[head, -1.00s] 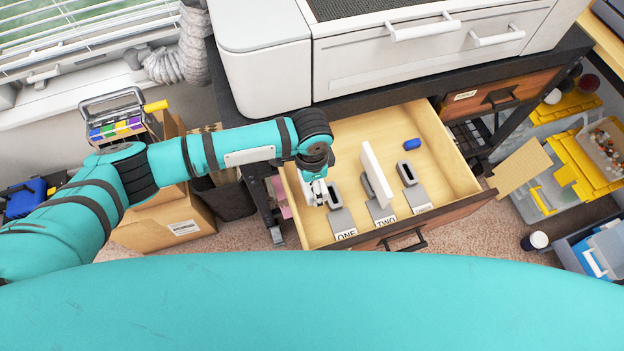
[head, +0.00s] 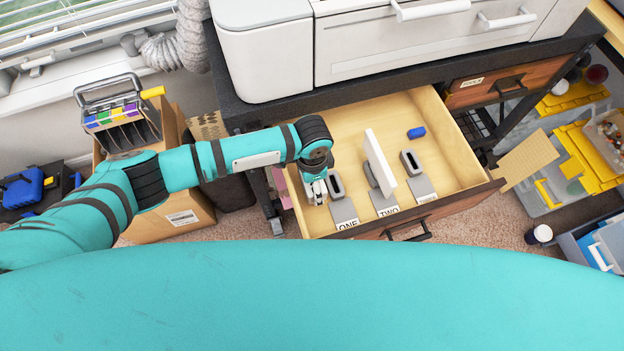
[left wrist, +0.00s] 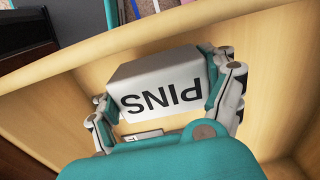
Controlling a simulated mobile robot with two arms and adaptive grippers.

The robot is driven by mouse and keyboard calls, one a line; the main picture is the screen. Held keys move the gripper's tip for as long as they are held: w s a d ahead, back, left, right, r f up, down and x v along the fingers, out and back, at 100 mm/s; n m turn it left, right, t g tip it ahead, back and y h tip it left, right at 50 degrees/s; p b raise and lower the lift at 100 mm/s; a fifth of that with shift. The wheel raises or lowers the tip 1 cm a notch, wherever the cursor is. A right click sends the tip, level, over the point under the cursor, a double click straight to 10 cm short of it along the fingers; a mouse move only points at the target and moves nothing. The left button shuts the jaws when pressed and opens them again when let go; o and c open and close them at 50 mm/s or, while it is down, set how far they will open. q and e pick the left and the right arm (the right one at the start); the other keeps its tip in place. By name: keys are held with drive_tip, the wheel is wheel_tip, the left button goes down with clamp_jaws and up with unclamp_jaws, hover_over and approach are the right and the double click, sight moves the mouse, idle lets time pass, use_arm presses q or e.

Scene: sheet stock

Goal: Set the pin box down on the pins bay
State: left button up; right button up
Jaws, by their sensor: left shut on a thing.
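The white pin box (left wrist: 165,85), marked PINS in black, is held between the two fingers of my left gripper in the left wrist view; the lettering is upside down there. In the head view my left gripper (head: 315,192) points down inside the open drawer, near its left wall, left of the ONE holder. The box is mostly hidden under the gripper in that view. A small pale label (left wrist: 143,136) shows just below the box in the left wrist view; its text is unreadable. I cannot tell whether the box touches the drawer floor. My right gripper is not in view.
The wooden drawer (head: 440,125) has grey holders marked ONE (head: 343,212), TWO (head: 382,200) and a third (head: 421,188). A white panel (head: 379,160) stands upright near TWO. A blue piece (head: 416,133) lies behind the third holder.

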use_arm(q)
drive_tip(key=shift+f, duration=0.1)
idle(0.6)
drive_tip(key=shift+f, duration=0.4)
drive_tip(key=shift+f, duration=0.1)
drive_tip(key=shift+f+b, duration=0.3)
drive_tip(key=shift+f, duration=0.3)
idle(0.4)
drive_tip(key=shift+f, duration=0.65)
drive_tip(key=shift+f, duration=0.1)
drive_tip(key=o, duration=1.6)
drive_tip(key=shift+c, duration=0.2)
